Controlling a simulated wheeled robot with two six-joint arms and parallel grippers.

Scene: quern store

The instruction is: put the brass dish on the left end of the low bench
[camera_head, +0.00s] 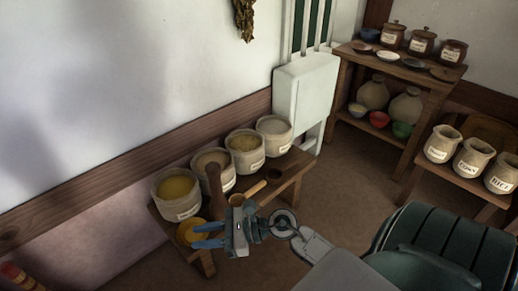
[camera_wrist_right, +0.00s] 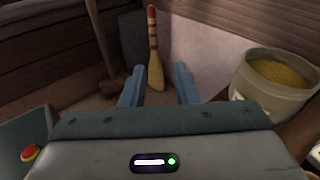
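The brass dish (camera_head: 190,233), a round yellow disc, is at the left end of the low bench (camera_head: 288,177), in front of the leftmost bin. It appears to rest on the bench top. My right gripper (camera_head: 208,236) is at the dish's right side in the head view, its two blue fingers apart and pointing left. The fingertips overlap the dish's right edge in the picture; I cannot tell whether they touch it. My left gripper is not in view.
Several labelled bins, one with yellow grain (camera_head: 176,188), line the bench's back; it also shows in the right wrist view (camera_wrist_right: 268,92). A dark wooden upright (camera_head: 215,187) stands near my gripper. A broom (camera_wrist_right: 154,55) leans beyond. Shelves (camera_head: 345,82) stand right.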

